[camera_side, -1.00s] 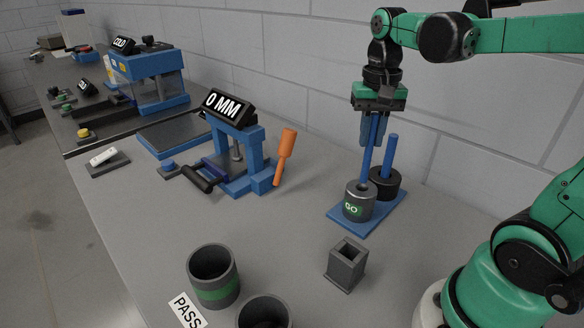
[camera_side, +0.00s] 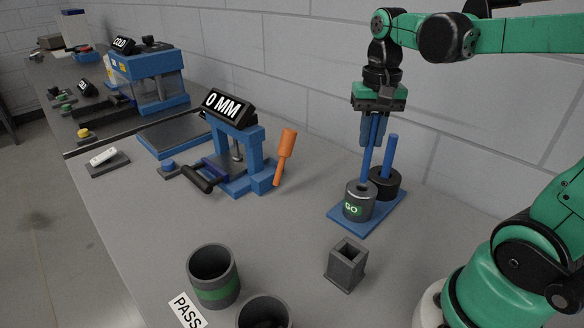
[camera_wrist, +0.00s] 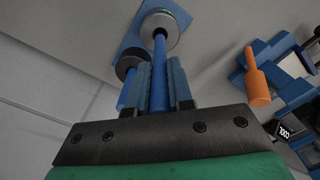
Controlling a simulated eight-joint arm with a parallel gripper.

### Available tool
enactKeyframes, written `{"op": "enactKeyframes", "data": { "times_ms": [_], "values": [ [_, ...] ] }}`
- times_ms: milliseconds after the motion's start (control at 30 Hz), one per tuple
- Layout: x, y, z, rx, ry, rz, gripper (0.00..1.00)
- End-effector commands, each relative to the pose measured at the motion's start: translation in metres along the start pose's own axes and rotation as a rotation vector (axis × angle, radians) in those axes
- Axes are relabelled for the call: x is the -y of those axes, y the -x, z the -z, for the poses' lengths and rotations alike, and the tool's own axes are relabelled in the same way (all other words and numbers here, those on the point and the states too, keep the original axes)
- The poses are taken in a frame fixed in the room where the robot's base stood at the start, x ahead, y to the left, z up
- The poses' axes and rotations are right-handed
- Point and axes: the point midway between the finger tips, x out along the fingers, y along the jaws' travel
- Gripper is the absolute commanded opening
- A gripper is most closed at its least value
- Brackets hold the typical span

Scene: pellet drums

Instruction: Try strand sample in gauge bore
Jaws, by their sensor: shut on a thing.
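My gripper (camera_side: 371,140) points down and is shut on the strand sample (camera_side: 366,166), a thin blue rod. The strand leans slightly, and its lower end meets the bore at the top of the grey gauge (camera_side: 359,202) marked GO; how deep it sits is hidden. The wrist view also shows the strand (camera_wrist: 159,70) running from between the fingers to the gauge's round top (camera_wrist: 153,22). A black gauge cylinder (camera_side: 385,184) stands just behind, with another blue rod (camera_side: 391,155) upright in it. Both gauges stand on a blue plate (camera_side: 342,222).
A grey square holder (camera_side: 345,268) stands in front of the plate. A green-banded cup (camera_side: 213,277) by a PASS label (camera_side: 187,310) and a dark cup (camera_side: 264,312) are at the front.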

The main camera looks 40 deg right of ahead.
Motion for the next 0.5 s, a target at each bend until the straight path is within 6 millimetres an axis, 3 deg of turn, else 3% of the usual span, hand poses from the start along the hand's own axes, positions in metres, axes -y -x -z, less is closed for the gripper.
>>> {"op": "enactKeyframes", "data": {
  "times_ms": [500],
  "values": [
    [0.0002, -0.0102, 0.0004, 0.000, 0.000, 0.000, 0.00]
  ]
}}
